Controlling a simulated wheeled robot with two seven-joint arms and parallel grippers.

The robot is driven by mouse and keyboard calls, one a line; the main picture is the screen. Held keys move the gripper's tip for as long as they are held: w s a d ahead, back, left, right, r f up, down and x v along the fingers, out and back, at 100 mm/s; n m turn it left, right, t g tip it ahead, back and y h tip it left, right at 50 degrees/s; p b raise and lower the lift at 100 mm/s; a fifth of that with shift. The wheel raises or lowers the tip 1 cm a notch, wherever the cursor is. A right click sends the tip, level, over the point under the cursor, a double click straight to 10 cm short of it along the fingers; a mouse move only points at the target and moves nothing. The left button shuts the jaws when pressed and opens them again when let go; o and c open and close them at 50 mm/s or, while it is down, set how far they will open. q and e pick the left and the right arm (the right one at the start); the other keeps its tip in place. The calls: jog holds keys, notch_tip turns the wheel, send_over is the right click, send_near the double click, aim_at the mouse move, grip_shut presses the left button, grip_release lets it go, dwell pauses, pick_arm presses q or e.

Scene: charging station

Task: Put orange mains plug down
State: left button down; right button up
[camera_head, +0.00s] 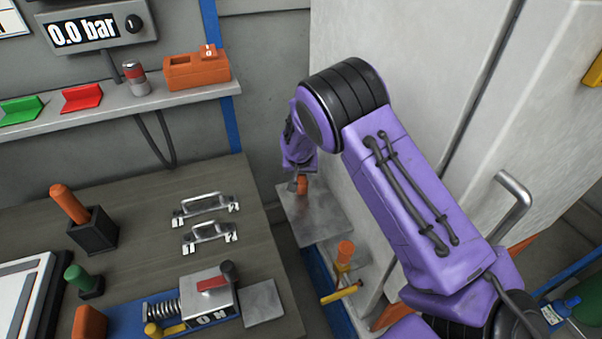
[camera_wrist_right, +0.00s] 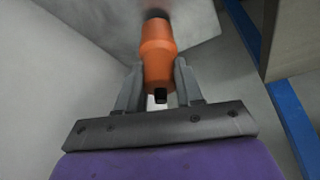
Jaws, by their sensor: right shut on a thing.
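My right gripper (camera_head: 298,184) is at the far end of my purple arm, low beside the pale cabinet. The orange mains plug (camera_head: 303,186) shows only as a small patch at its fingers. The right wrist view shows the plug (camera_wrist_right: 158,52) between the two grey fingers of the gripper (camera_wrist_right: 158,75), which are shut on it. The plug's dark far end points at a grey plate (camera_head: 322,222). I cannot tell whether it touches the plate. My left gripper is not in view.
The pale cabinet (camera_head: 400,60) stands close to the right gripper. An orange-topped yellow fitting (camera_head: 345,254) is below the plate. The workbench (camera_head: 140,205) at left holds two metal handles (camera_head: 207,207), an orange-handled tool (camera_head: 70,204) and a spring device (camera_head: 208,297).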

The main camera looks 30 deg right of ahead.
jog(key=shift+f, duration=0.4)
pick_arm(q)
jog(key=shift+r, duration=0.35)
pick_arm(e)
jog(key=shift+f, duration=0.2)
jog(key=o, duration=1.1)
jog(key=shift+c, duration=0.2)
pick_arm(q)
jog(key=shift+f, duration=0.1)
